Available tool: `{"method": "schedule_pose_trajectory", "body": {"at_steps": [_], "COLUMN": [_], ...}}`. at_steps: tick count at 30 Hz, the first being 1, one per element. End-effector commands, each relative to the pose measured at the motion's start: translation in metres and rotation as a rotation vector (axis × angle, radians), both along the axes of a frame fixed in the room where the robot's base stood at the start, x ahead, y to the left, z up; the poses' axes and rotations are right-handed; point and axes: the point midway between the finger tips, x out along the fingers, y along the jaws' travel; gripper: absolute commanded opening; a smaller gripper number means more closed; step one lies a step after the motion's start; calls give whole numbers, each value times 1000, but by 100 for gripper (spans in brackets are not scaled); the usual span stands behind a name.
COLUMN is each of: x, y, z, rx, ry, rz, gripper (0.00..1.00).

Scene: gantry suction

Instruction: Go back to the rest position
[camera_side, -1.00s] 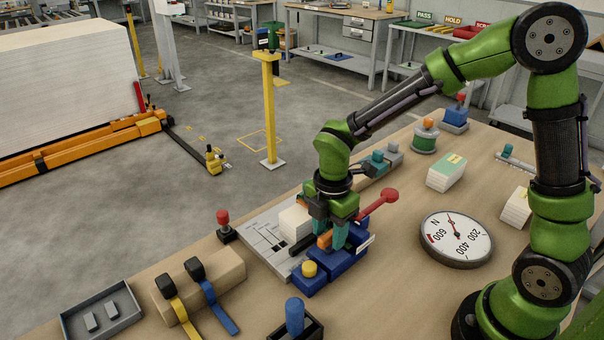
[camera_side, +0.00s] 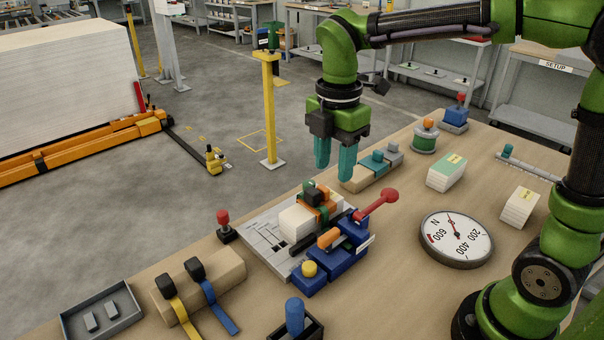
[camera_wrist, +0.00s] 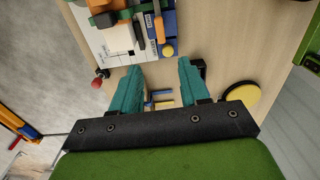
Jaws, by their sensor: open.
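My gripper (camera_side: 340,160) has teal fingers and hangs in the air above the workbench, up and behind the blue clamp device. Its fingers are apart with nothing between them. In the wrist view my gripper (camera_wrist: 157,92) also shows open and empty over the bench. A white block (camera_side: 297,222) and an orange, green and black piece (camera_side: 320,198) sit on that plate. No rest position is marked in view.
A round dial (camera_side: 457,239) and paper stacks (camera_side: 447,172) lie to the right. A red-knobbed post (camera_side: 224,226), a wooden block with straps (camera_side: 200,280) and a grey tray (camera_side: 102,310) are at the left front. A yellow post (camera_side: 270,110) stands on the floor behind.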

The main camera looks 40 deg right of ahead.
Motion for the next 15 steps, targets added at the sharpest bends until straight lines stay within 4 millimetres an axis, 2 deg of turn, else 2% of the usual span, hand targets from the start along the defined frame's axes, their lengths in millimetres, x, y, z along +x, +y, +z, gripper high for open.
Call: {"method": "schedule_pose_trajectory", "body": {"at_steps": [11, 15], "x": [0, 3], "y": [0, 0], "z": [3, 2], "rx": [0, 3], "ry": [1, -16], "rz": [-4, -100], "gripper": [45, 45]}}
